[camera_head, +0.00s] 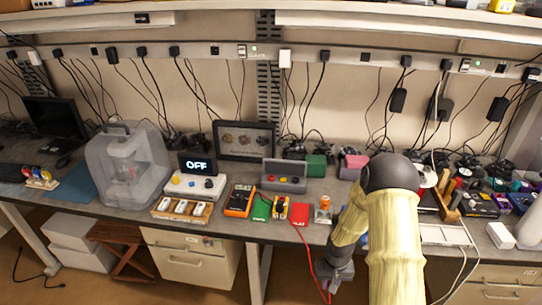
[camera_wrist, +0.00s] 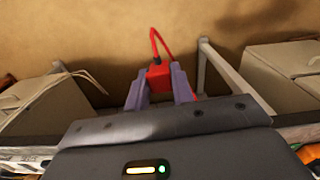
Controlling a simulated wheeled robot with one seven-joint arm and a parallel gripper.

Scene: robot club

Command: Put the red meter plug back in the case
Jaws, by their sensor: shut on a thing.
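The red meter plug (camera_wrist: 157,78) sits between the two grey-purple fingers of my gripper (camera_wrist: 160,88), which is shut on it. Its red cable loops up from it in the wrist view. In the head view my gripper (camera_head: 332,281) hangs low, in front of the bench's front edge. The red cable (camera_head: 308,255) runs from near a red pad (camera_head: 300,214) on the bench down to it. The plug itself is hard to make out there. An orange meter (camera_head: 239,201) lies left of the pad. I cannot tell which item is the case.
A green pad (camera_head: 261,208) and a yellow-black item (camera_head: 280,208) lie between the meter and the red pad. A small orange-and-white jar (camera_head: 323,210) stands right of them. My arm hides part of the bench. White drawers (camera_head: 190,262) stand below the bench.

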